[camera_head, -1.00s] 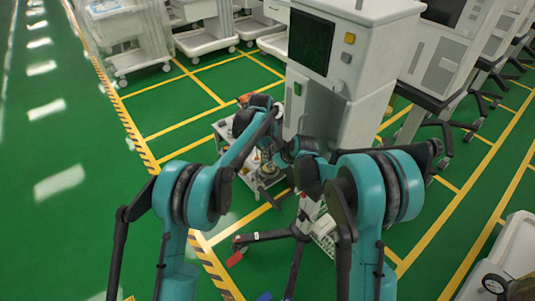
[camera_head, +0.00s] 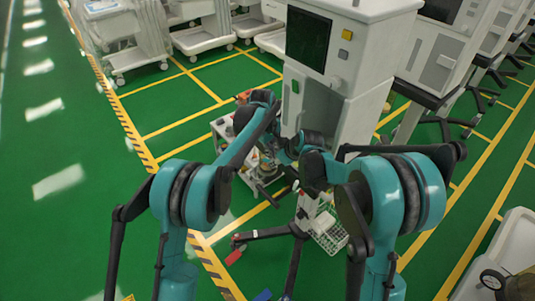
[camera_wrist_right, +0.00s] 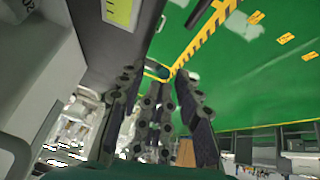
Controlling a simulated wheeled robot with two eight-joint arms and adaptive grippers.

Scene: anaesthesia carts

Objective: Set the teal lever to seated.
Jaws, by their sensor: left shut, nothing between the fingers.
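I cannot make out the teal lever in either view. The anaesthesia machine (camera_head: 352,105), a tall white cart with a dark screen, stands ahead of my arms. My left gripper (camera_head: 274,166) is small and partly hidden among arm links, low beside the machine's left side; it is shut and empty. My right gripper (camera_wrist_right: 160,100) shows in the right wrist view with its dark fingers spread and nothing clearly held between them. In the head view my right arm's links hide its fingers. A grey-white housing stands close on the left of the wrist view.
A small trolley (camera_head: 224,128) stands left of the machine. A white wire basket (camera_head: 329,233) and dark base legs (camera_head: 270,234) lie below. More carts line the back and right. Green floor with yellow lines is open at left.

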